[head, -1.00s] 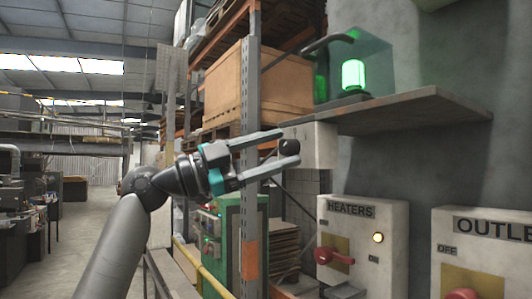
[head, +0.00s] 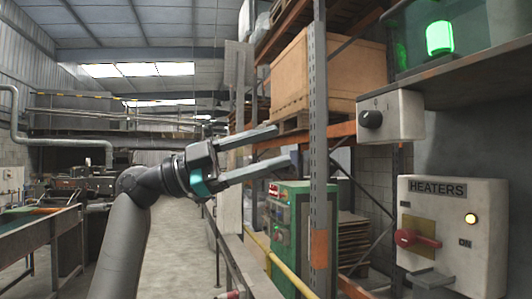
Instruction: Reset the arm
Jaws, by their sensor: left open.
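My left arm comes in from the lower left of the head view. Its gripper (head: 284,148) is open, with two grey fingers pointing right and nothing between them.
A white box with a dark knob (head: 371,119) hangs below a shelf (head: 470,68) bearing a glowing green lamp (head: 439,37). The HEATERS box (head: 476,245) has a red handle (head: 416,239). A rack upright (head: 318,190) and green cabinet (head: 290,215) stand mid-view. The left aisle floor (head: 180,240) is clear.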

